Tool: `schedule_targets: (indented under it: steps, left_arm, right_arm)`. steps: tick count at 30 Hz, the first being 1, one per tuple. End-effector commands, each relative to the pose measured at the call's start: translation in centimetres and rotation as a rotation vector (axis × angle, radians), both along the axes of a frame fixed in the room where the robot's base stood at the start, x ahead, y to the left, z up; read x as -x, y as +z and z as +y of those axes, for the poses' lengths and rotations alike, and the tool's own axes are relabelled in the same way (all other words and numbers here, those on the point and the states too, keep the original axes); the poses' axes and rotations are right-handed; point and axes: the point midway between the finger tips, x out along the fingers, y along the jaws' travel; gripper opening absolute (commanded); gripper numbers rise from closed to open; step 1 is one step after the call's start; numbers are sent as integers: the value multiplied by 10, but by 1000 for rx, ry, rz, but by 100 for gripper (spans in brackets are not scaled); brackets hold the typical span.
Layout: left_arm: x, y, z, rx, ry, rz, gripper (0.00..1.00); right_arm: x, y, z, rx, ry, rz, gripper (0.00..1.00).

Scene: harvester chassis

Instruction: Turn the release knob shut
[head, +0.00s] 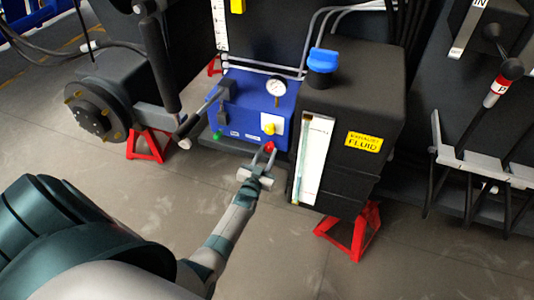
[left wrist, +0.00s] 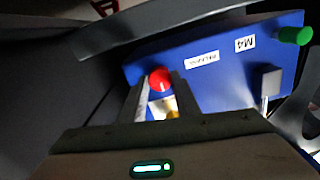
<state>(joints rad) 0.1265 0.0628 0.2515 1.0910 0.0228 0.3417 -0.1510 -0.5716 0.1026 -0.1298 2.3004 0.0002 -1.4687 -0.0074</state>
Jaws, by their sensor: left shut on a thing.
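The blue pump unit (head: 245,105) stands on a dark ledge at the middle of the head view. A small red knob (head: 269,147) sits low on its front right; it also shows in the left wrist view (left wrist: 160,78). I take it for the release knob; its label is too small to read. My left gripper (head: 264,160) reaches it from the front, with its two fingers (left wrist: 160,92) on either side of it, shut on it. The fingers hide part of the knob, and its turn angle cannot be told. My right gripper is out of view.
A yellow knob (head: 268,129) on a white plate is just above the red one. A green knob (head: 217,135), a lever (head: 198,113) and a gauge (head: 275,88) are nearby. A black fluid tank (head: 350,110) stands close on the right. The floor in front is clear.

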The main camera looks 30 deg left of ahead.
Motion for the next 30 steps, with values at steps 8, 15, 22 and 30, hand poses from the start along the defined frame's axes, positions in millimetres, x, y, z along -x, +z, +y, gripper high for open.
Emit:
schedule_targets:
  steps: [8, 15, 22, 30]
  left_arm:
    - [1, -2, -1, -15, -1, 7, 7]
    - [1, -2, -1, -14, -1, 7, 43]
    - [0, -1, 0, -13, 0, 5, 48]
    - [6, -1, -2, -12, 0, 4, 48]
  right_arm:
    - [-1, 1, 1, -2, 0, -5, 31]
    - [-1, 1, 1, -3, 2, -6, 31]
    - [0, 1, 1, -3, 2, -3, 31]
    - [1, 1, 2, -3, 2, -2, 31]
